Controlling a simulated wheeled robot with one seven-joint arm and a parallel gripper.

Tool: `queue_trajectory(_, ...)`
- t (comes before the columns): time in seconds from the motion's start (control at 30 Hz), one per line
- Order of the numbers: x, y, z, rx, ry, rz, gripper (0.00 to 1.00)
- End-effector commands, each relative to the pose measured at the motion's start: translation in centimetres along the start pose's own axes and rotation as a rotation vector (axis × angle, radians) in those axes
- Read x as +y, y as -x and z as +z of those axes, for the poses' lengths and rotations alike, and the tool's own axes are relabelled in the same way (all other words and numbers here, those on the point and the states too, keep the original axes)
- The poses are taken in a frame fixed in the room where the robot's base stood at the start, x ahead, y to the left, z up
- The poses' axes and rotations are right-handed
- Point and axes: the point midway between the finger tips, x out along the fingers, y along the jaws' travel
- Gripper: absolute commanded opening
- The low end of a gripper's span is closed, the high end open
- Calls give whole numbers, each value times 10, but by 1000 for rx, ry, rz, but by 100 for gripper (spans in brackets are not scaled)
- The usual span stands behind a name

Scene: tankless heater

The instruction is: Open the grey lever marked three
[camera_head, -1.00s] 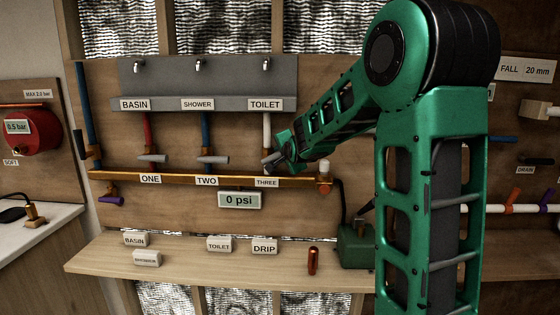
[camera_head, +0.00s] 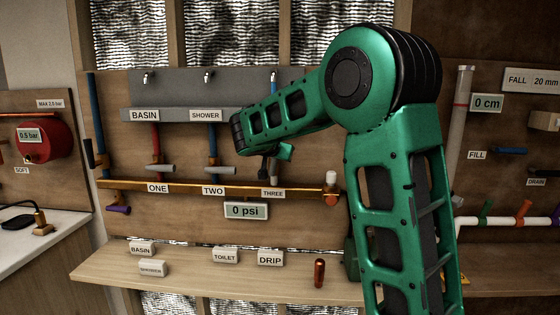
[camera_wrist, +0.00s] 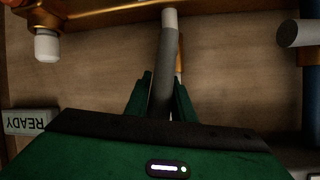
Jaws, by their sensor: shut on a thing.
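In the wrist view, my gripper (camera_wrist: 161,95) is shut on the grey lever (camera_wrist: 167,68), with a green finger on each side of it. The lever runs up the picture from between the fingers to a pale end near the brass manifold. In the head view, the THREE label (camera_head: 273,193) sits on the brass manifold (camera_head: 232,190). My wrist and forearm cover the space above that label, so most of lever three and its pipe are hidden there. A short blue length (camera_head: 273,80) shows beneath the third spout.
Grey levers one (camera_head: 160,168) and two (camera_head: 220,170) stick out sideways to the left of my gripper. A white-capped fitting (camera_head: 331,184) stands at the manifold's right end. The gauge (camera_head: 246,211) reads 0 psi. Small blocks (camera_head: 270,258) lie on the shelf below.

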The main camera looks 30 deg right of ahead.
Motion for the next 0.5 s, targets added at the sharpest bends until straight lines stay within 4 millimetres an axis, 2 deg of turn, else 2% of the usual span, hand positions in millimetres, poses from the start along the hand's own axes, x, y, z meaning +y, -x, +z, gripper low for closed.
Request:
queue_trajectory(0.2, -9, 1, 4, 19, 119, 44, 0)
queue_trajectory(0.5, -12, 2, 4, 35, 193, 75, 0)
